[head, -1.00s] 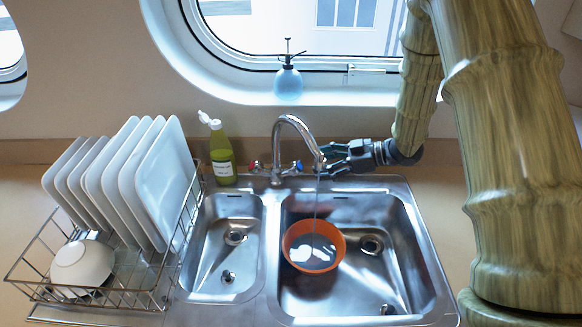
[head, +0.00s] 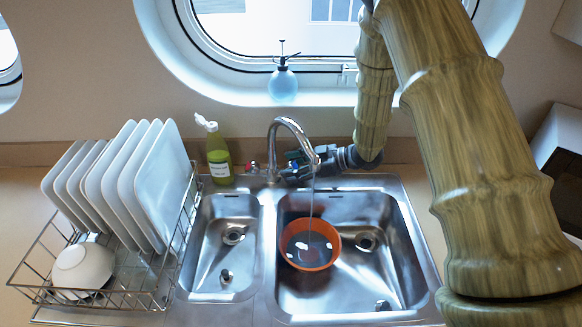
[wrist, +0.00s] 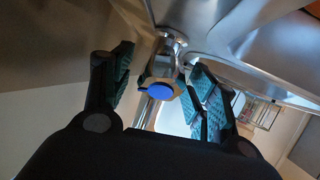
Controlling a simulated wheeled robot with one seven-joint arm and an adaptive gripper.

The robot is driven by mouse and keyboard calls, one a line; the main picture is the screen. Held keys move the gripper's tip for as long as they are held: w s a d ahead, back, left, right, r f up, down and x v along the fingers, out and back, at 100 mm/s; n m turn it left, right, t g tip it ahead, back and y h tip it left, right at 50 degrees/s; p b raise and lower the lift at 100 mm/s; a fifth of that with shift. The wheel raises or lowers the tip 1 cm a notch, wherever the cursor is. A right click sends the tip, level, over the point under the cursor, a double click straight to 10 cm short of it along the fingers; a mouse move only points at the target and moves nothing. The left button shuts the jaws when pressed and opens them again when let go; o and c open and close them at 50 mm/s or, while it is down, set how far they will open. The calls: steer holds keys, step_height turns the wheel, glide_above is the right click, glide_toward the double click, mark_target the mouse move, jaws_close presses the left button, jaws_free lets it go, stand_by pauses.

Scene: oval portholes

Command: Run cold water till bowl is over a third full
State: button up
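The orange bowl (head: 324,262) sits upright in the right sink basin, with water in it. A thin stream of water (head: 311,205) falls from the chrome faucet (head: 290,122) into it. The exact water level is hard to judge. My gripper (head: 299,165) is beside the faucet's right side at the blue-marked tap handle. In the wrist view, my gripper's fingers (wrist: 160,88) are spread, with the blue knob (wrist: 161,91) in the gap between them; no firm grip shows. The red-marked handle (head: 250,167) is left of the faucet.
A green soap bottle (head: 218,158) stands behind the sink, left of the faucet. A rack (head: 150,292) with several white plates and a white bowl (head: 82,266) stands at left. A blue spray bottle (head: 283,86) stands on the window ledge. The left basin (head: 225,245) holds no dishes.

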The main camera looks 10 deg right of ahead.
steer(key=c, duration=0.8)
steer(key=shift+r+m+t+p, duration=0.3)
steer(key=shift+m+p, duration=0.35)
steer(key=shift+m, duration=0.15)
steer(key=shift+f+m+h, duration=0.2)
steer(key=shift+m+h, duration=0.1)
steer(key=shift+m, duration=0.4)
steer(key=shift+w, duration=0.1)
steer(key=o, duration=1)
steer(key=shift+d, duration=0.1)
